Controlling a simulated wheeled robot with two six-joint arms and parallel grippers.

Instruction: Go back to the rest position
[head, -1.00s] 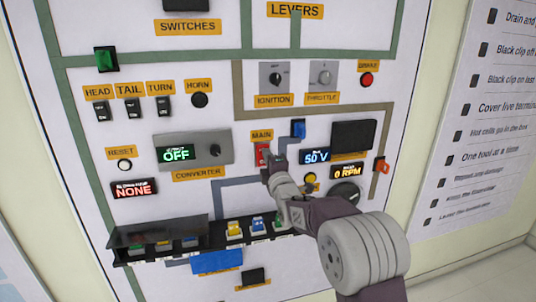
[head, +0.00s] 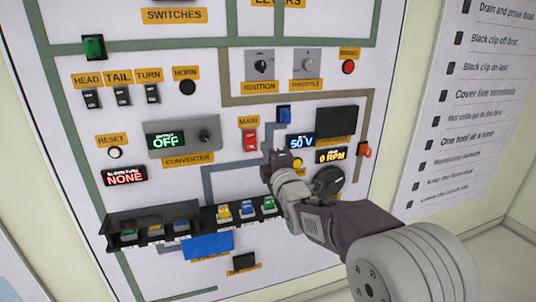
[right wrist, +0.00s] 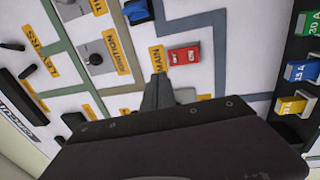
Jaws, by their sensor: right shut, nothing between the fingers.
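My right gripper (head: 270,160) is shut and empty in front of the panel, just below and right of the red MAIN switch (head: 250,139). The switch shows clear of the fingers. In the right wrist view the shut fingers (right wrist: 158,88) point at the panel beside the red MAIN switch (right wrist: 184,56), apart from it in the picture. My right arm comes in from the lower right. My left gripper is not in view.
The panel carries a blue switch (head: 284,115), a 50 V display (head: 300,142), a 0 RPM display (head: 331,156) and a black knob (head: 328,181). A dark fuse tray (head: 206,216) juts out below. A checklist board (head: 455,110) hangs at right.

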